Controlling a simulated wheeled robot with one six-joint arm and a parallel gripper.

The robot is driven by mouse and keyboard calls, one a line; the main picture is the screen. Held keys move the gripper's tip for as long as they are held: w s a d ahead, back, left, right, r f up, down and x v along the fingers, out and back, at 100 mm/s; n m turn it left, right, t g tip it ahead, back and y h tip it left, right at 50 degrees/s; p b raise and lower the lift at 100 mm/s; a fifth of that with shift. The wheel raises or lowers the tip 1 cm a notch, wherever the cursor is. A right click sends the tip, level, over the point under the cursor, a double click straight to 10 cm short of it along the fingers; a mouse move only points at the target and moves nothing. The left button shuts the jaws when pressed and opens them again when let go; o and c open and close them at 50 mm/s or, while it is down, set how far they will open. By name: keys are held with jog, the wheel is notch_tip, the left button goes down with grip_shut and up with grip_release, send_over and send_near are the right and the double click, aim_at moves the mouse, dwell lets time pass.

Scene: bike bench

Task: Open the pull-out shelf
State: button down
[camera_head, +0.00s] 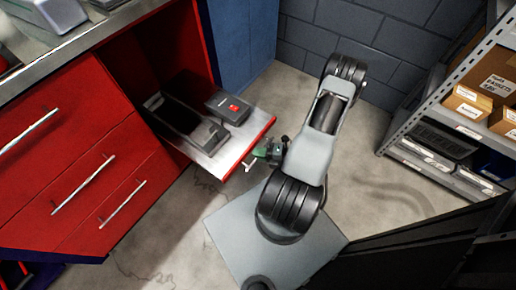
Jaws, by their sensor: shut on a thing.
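The pull-out shelf (213,163) sticks out from an open bay of the red cabinet. It has a pale metal top and a red front edge. A dark tool-like piece and a grey box with a red switch stand on it. A light bar handle (248,167) shows at the middle of the shelf's front. My gripper (257,155) is at this handle and is shut on it. My gripper and wrist partly hide the handle and the fingertips are small in the view.
Red drawers (88,180) with bar handles are left of the shelf. A blue cabinet (242,45) and a grey block wall (392,37) stand behind. A metal rack (399,130) with boxes stands at right. Bare concrete floor (360,165) lies between my arm and the rack.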

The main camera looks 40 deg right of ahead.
jog(key=shift+d, duration=0.1)
jog(key=c, duration=1.2)
grip_release()
jog(key=shift+s, duration=0.1)
jog(key=p+v, duration=0.2)
jog(key=v, duration=1.1)
jog(key=shift+s+d+r+p, duration=0.2)
jog(key=shift+d+p, duration=0.05)
jog(key=shift+p, duration=0.1)
